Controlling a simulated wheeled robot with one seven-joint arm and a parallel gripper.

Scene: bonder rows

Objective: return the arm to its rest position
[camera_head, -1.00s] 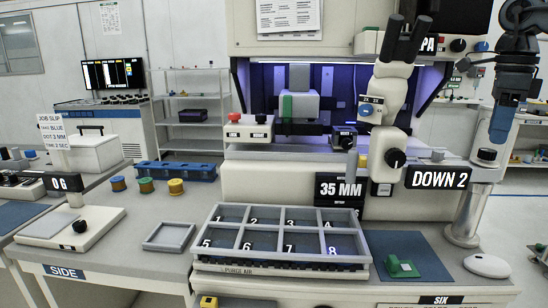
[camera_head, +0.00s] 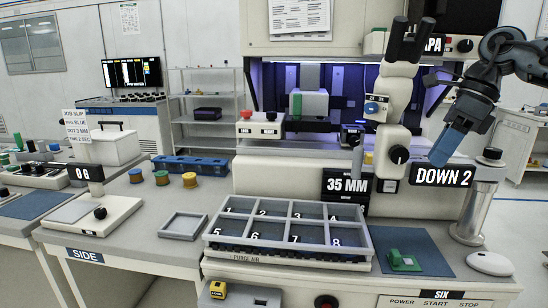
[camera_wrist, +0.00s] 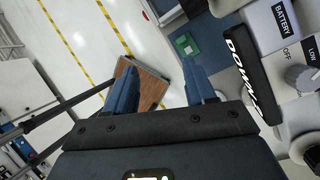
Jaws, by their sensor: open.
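My arm reaches in from the right edge in the head view. My gripper (camera_head: 445,146), with blue fingers, hangs in the air in front of the "DOWN 2" sign (camera_head: 441,176), tilted down to the left. In the wrist view my gripper (camera_wrist: 158,90) shows two blue fingers spread apart with nothing between them. Beyond them are the floor, a brown board-like object (camera_wrist: 141,84) and the blue mat with a green piece (camera_wrist: 186,44).
The bonder bench holds a numbered tray (camera_head: 289,252), a green piece (camera_head: 404,261) on a blue mat (camera_head: 431,250), a metal post (camera_head: 474,212) and a white puck (camera_head: 490,263). The microscope (camera_head: 394,105) stands close left of my gripper. A small empty frame (camera_head: 184,226) lies left of the tray.

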